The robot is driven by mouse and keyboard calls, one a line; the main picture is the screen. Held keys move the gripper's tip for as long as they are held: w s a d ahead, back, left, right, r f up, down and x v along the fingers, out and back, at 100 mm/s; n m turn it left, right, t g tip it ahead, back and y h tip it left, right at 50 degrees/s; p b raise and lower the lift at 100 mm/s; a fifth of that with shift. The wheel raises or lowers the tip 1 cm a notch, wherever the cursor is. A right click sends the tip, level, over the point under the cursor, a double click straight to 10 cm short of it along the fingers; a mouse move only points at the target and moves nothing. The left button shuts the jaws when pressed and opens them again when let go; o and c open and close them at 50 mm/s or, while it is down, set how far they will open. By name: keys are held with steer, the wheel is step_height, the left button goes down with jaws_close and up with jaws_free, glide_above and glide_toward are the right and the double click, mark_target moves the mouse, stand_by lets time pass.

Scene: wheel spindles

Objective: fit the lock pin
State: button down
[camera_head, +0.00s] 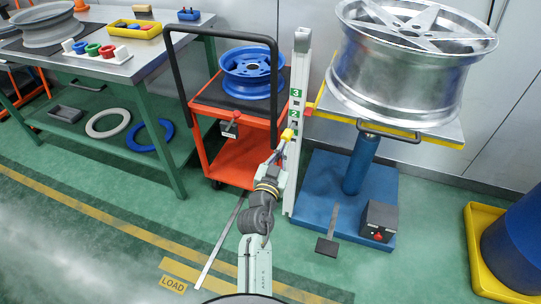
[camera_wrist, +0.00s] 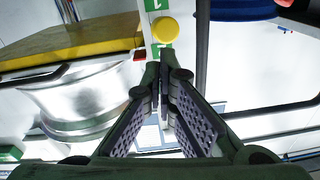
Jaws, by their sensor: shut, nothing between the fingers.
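The lock pin shows as a round yellow knob (camera_wrist: 165,30) in the wrist view, seen end-on against the white post beside a green label. In the head view the yellow knob (camera_head: 288,134) is on the white post (camera_head: 299,62), below the green labels 3 and 2. How deep the pin sits is hidden. My gripper (camera_wrist: 160,72) is shut and empty, its tips just short of the knob in the wrist picture. In the head view my gripper (camera_head: 282,146) is close to the knob; I cannot tell if they touch.
A large silver wheel (camera_head: 400,80) rests on the yellow-edged lift platform (camera_head: 440,136) right of the post. A red cart (camera_head: 238,150) with a blue rim (camera_head: 250,65) and a black handle (camera_head: 168,70) stands left. A workbench (camera_head: 150,55) is further left. The floor in front is mostly clear.

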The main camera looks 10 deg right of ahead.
steer(key=m+p, duration=0.1)
glide_toward(292, 127)
steer(key=shift+w+d+r+g, duration=0.15)
steer(key=shift+w+d, duration=0.35)
steer(key=shift+w+d+r+g, duration=0.15)
steer(key=shift+w+d+r, duration=0.05)
steer(key=shift+w+d, duration=0.3)
